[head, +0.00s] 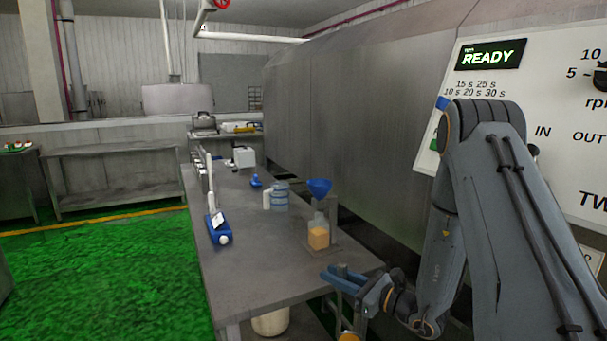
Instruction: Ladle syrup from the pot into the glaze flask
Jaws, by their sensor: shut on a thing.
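The flask (319,238) stands upright near the right edge of the steel table, with orange syrup in its lower part. A blue funnel (319,188) sits above its neck. My gripper (345,280), with blue fingers, is low at the table's near right corner, in front of the flask and apart from it. It is shut on a slim thing that seems to be the ladle's handle; the ladle's bowl is not seen. An orange patch (348,337) shows at the bottom edge below the gripper; I cannot tell what it is. No pot can be made out for sure.
The steel table (250,275) holds a blue-and-white device (218,228), a bluish jar (280,196), a white bottle and a white box (244,156). A cream bucket (270,322) stands below its near edge. A drum housing and READY panel (490,56) bound the right. Green floor lies left.

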